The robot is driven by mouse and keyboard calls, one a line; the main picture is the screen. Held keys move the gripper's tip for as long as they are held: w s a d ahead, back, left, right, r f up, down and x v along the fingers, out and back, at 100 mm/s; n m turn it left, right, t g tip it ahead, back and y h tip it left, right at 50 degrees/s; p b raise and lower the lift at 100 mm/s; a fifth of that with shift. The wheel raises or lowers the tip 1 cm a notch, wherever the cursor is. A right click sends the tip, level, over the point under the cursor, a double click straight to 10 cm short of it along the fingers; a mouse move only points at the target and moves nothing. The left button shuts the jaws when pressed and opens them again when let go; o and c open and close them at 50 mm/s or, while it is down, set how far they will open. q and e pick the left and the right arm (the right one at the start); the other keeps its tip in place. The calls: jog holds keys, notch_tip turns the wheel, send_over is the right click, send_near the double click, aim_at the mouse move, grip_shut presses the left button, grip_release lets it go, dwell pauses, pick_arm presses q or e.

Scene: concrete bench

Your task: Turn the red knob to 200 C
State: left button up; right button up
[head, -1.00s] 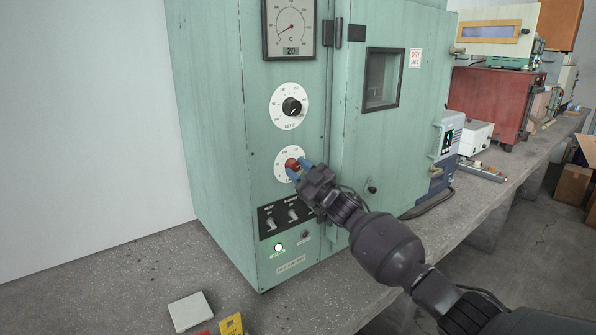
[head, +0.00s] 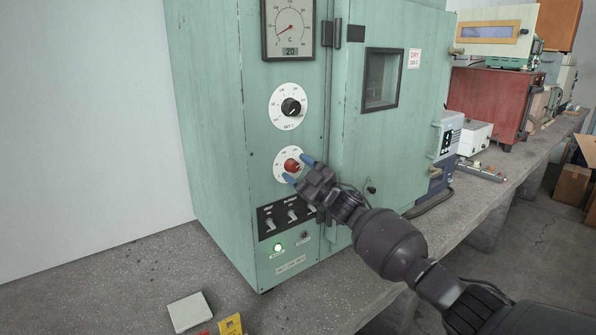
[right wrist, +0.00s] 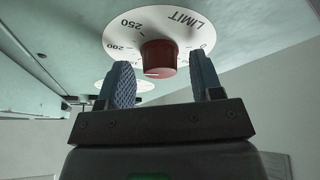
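The red knob (head: 291,165) sits at the middle of the lower white dial (head: 281,174), marked LIMIT, on the green oven's front panel. In the right wrist view the knob (right wrist: 158,58) has a white line at the lower edge of its face; 200 and 250 are printed to its left. I cannot tell the exact value it points to. My right gripper (head: 298,169) is open just in front of the knob, its blue fingers spread either side and clear of it. It also shows in the right wrist view (right wrist: 162,75). My left gripper is not in view.
Above is the black-knobbed SET dial (head: 291,106) and a gauge (head: 289,28) showing 20. Below are switches (head: 291,214) and a lit green lamp (head: 278,248). The oven door (head: 400,150) is right of the panel. A white block (head: 190,312) lies on the bench.

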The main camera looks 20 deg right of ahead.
jog(key=shift+s+d+f, duration=0.25)
jog(key=shift+s, duration=0.15)
jog(key=v, duration=0.9)
jog(key=shift+s+d, duration=0.2)
jog(key=shift+s, duration=0.15)
jog(key=shift+w+f, duration=0.1)
jog(key=shift+f, duration=0.05)
